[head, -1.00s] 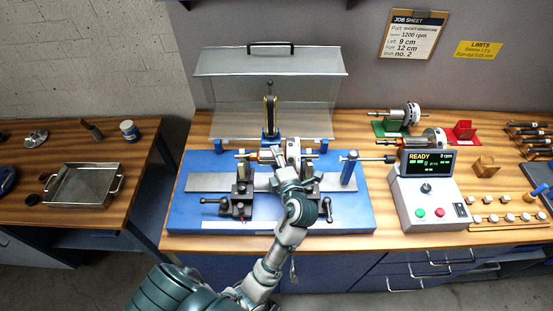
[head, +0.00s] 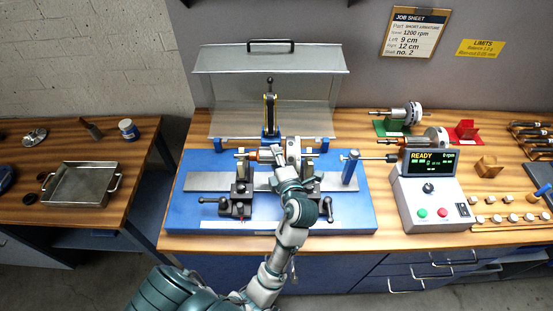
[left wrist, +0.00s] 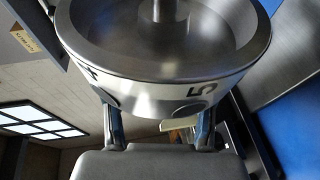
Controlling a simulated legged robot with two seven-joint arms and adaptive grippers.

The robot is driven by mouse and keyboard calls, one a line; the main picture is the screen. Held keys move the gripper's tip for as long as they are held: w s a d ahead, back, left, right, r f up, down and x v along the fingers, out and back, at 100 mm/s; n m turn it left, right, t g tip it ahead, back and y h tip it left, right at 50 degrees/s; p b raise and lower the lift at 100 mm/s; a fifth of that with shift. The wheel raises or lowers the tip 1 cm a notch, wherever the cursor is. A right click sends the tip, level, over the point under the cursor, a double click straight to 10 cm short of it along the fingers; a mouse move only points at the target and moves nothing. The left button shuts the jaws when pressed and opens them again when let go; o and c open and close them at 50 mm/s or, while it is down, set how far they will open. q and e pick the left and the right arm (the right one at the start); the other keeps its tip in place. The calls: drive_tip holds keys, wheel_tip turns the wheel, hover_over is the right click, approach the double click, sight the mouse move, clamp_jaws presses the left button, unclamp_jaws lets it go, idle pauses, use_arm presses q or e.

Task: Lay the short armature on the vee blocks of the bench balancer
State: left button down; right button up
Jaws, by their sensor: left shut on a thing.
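The short armature (head: 293,150), with a copper-coloured commutator, a steel shaft and a pale numbered disc, lies level across the upper middle of the blue bench balancer (head: 345,215). My left gripper (head: 283,174) comes from the front and is shut on it. In the left wrist view the disc of the armature (left wrist: 165,82) sits between the fingers (left wrist: 160,128), its digits showing. The left vee block stand (head: 242,190) and the right vee block stand (head: 312,188) are below the shaft. I cannot tell whether the shaft touches the vees. My right gripper is not in view.
A clear guard (head: 270,75) stands raised behind the balancer. A metal tray (head: 82,184) is on the left table.

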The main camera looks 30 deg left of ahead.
use_arm(q)
drive_tip(key=shift+f+b, duration=0.6)
drive_tip(key=shift+b, duration=0.25)
idle(1.1)
drive_tip(key=shift+c, duration=1.4)
unclamp_jaws()
drive_tip(key=shift+d+f, duration=0.1)
drive_tip(key=shift+f, duration=0.1)
drive_tip(key=shift+c, duration=0.4)
drive_tip(key=shift+r, duration=0.2)
wheel_tip(320, 180, up, 9)
drive_tip(key=p, duration=0.4)
drive_tip(key=shift+p, duration=0.35)
drive_tip(key=shift+f, duration=0.15)
